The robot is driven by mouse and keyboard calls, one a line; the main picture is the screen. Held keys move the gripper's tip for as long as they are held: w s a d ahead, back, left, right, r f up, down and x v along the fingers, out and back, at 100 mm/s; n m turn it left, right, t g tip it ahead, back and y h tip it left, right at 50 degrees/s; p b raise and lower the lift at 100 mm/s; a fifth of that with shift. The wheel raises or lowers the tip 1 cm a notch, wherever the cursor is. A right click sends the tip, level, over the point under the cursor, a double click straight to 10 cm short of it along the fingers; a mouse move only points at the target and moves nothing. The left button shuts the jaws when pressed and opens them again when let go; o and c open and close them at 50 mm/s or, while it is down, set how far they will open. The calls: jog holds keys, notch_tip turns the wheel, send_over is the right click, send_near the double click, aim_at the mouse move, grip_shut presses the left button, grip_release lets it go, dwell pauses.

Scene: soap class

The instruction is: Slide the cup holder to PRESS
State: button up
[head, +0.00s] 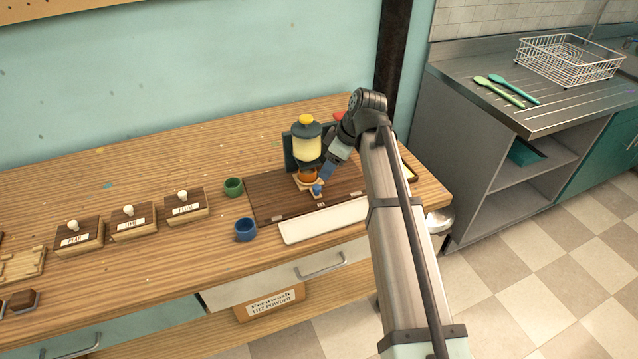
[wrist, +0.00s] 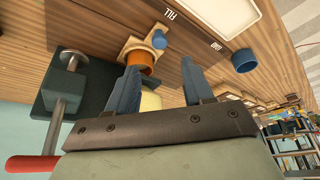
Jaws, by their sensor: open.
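The cup holder (head: 309,186) is a small pale wooden slide with a blue knob (head: 317,190) at its front. It sits on the dark wooden board (head: 275,207), below the yellow-capped dispenser (head: 306,145). An orange cup (head: 308,175) stands in it. The wrist view also shows the holder (wrist: 130,45), its knob (wrist: 160,40) and the cup (wrist: 142,62). My gripper (wrist: 159,66) is open and empty. Its fingers are close to the cup and knob; contact is unclear. The board reads FILL (wrist: 170,13); a PRESS label is not readable.
A dark green press-like device with a red lever (wrist: 33,166) stands beside the dispenser, mostly hidden by my arm in the head view. A green cup (head: 233,187) and a blue cup (head: 245,230) stand left of the board. A white tray (head: 325,221) lies in front.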

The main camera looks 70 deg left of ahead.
aim_at(317, 187)
jog(key=x, duration=0.8)
jog(key=shift+a+f, duration=0.1)
jog(key=shift+f, duration=0.3)
grip_shut()
